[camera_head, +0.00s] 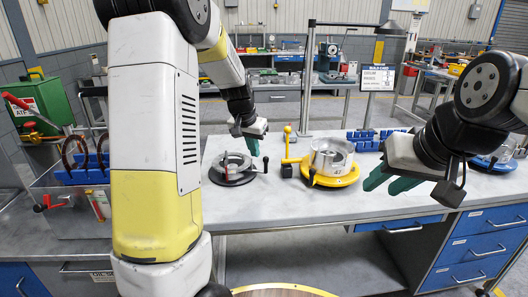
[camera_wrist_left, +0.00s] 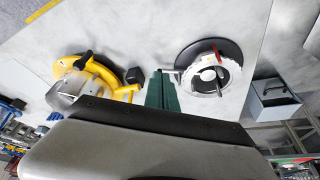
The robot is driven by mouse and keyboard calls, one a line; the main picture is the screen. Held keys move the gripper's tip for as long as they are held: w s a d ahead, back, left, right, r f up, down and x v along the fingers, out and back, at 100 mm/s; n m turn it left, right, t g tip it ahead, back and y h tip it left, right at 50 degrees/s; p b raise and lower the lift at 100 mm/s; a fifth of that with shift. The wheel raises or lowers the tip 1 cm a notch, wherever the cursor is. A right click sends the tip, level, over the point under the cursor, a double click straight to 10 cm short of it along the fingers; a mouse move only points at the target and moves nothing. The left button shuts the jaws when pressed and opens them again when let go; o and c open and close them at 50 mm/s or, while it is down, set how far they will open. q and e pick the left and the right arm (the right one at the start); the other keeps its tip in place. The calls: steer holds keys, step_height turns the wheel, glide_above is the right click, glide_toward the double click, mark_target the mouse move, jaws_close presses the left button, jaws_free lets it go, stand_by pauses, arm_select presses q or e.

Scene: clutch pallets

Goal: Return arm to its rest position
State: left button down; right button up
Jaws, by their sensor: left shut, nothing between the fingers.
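My left gripper (camera_head: 254,147) has green fingers and hangs over the table (camera_head: 290,205) between two round fixtures. Its fingers are together with nothing between them, and they also show in the left wrist view (camera_wrist_left: 162,92). A black round fixture with a silver ring (camera_head: 232,170) is just left of it, and it shows at right in the wrist view (camera_wrist_left: 212,72). A yellow round fixture (camera_head: 322,180) bearing a silver housing (camera_head: 330,152) stands to its right. My right gripper (camera_head: 384,184) is at the right above the table, its green fingers apart and empty.
Blue holders (camera_head: 364,140) stand at the table's back. At left are a grey bin (camera_head: 70,205) with dark rings and a green container (camera_head: 40,108). Another blue round fixture (camera_head: 484,162) is at far right. The table's front middle is clear.

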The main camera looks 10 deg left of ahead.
arm_select(q)
steer(key=s+r+n, duration=0.1)
steer(key=s+r, duration=0.2)
steer(key=s, duration=0.7)
steer(key=s+d+r+t, duration=0.1)
steer(key=s+r, duration=0.3)
steer(key=s, duration=0.5)
steer(key=s+d+r+n+t+h, duration=0.1)
steer(key=s+r, duration=0.3)
steer(key=s, duration=0.6)
steer(key=shift+s+d+r+n, duration=0.15)
steer(key=shift+s+d+n, duration=0.05)
steer(key=shift+s+n, duration=0.1)
